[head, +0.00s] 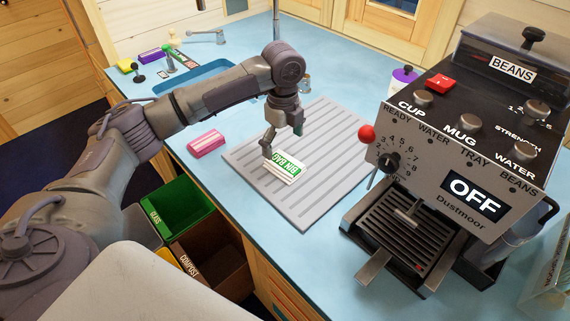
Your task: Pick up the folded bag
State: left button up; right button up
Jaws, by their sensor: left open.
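The folded bag (284,168) is a small white and green packet marked "BIN BAG". It lies on the grey ribbed draining mat (325,140) on the blue counter. My left gripper (282,145) is right above the bag, pointing down, with its fingers open. One finger comes down at the bag's left edge; I cannot tell whether it touches. The gripper hides part of the mat behind the bag. My right gripper is not in view.
A coffee machine (455,130) with a red-knobbed lever (367,133) stands to the right. A pink packet (206,143) lies left of the mat. Open bins, green (175,207) and brown (213,255), sit below the counter edge. A sink (192,78) is behind my arm.

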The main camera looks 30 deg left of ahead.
aim_at(284, 163)
pick_arm(q)
jog(key=shift+f, duration=0.6)
jog(key=shift+s+d+f, duration=0.1)
jog(key=shift+f, duration=0.3)
jog(key=f, duration=0.1)
jog(key=f+p, duration=0.1)
jog(key=f, duration=0.1)
jog(key=shift+s+d+f, duration=0.1)
jog(key=shift+d+f, duration=0.1)
jog(key=shift+f, duration=0.45)
jog(key=c, duration=0.8)
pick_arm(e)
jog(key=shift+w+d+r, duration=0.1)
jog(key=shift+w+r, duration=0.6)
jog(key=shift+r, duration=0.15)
